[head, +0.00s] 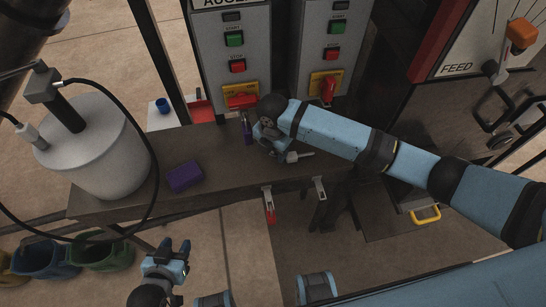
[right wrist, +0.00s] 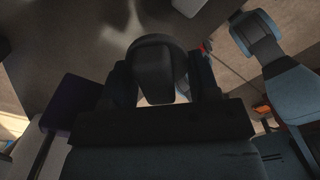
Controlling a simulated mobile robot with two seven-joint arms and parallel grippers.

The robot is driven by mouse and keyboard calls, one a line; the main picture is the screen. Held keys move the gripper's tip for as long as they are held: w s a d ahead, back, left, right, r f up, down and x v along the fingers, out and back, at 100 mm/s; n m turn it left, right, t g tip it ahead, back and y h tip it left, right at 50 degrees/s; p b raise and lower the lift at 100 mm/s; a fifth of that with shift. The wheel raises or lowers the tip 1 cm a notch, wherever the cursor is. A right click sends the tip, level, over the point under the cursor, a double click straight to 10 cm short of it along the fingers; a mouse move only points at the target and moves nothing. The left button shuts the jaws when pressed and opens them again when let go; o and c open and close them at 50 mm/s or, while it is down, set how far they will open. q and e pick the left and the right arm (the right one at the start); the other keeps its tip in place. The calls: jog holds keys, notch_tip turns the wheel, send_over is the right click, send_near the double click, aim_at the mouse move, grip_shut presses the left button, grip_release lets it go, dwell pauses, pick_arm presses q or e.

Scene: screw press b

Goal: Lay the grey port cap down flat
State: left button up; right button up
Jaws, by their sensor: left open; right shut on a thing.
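The grey port cap (right wrist: 157,68) shows in the right wrist view as a dark, rounded piece between the fingers of my right gripper (right wrist: 160,85). My right gripper is shut on it. In the head view my right gripper (head: 266,140) is low over the back part of the bench, and I cannot clearly make out the cap there. Whether the cap touches the bench is hidden. My left gripper (head: 176,252) is open and empty, in front of the bench at the lower left.
The dark bench (head: 222,165) carries a purple block (head: 185,176) and a grey canister (head: 98,150) on the left. A small purple upright thing (head: 247,131) stands close to my right gripper. Control boxes (head: 232,50) rise behind. Coloured bins (head: 100,255) sit on the floor.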

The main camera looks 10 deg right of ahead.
aim_at(273, 164)
jog(key=shift+f, duration=2.35)
jog(key=shift+f, duration=0.15)
jog(key=o, duration=0.9)
notch_tip(273, 164, up, 12)
jog(key=shift+r, duration=0.15)
